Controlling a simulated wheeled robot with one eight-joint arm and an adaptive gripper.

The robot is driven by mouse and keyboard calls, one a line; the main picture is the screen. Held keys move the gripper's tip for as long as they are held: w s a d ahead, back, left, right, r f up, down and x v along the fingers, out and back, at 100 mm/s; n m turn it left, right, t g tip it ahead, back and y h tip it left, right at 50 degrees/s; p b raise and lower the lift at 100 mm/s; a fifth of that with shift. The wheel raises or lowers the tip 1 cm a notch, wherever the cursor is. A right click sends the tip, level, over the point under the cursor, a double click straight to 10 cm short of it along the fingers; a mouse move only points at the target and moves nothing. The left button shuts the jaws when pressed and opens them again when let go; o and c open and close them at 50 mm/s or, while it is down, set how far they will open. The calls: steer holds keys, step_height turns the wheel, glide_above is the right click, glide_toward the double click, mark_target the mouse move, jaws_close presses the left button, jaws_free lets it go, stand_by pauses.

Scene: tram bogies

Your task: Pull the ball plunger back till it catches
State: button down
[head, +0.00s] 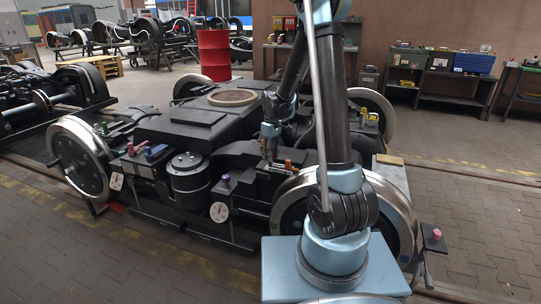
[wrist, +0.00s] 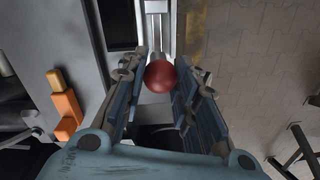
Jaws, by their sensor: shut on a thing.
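The ball plunger shows in the wrist view as a dark red ball (wrist: 160,76) at the end of a pale metal slide or rod that runs to the top of the picture. My gripper (wrist: 161,82) has one finger on each side of the ball and is shut on it. In the head view my gripper (head: 269,150) points down over the middle of the near side of the bogie (head: 195,125). The ball cannot be made out there. How far the plunger is drawn back cannot be told.
An orange block-shaped handle (wrist: 66,108) stands left of my gripper in the wrist view. Purple and red knobs and round dials line the bogie's near side. A large wheel (head: 290,205) stands close by my arm. A red drum (head: 214,55) and workbenches are behind.

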steer(key=w+a, duration=0.3)
steer(key=a, duration=0.4)
steer(key=shift+w, duration=0.1)
steer(key=c, duration=1.2)
jaws_free()
steer(key=shift+r, duration=0.15)
steer(key=r, duration=1.1)
steer(key=shift+w+d+r, duration=0.2)
steer(key=shift+r, duration=0.1)
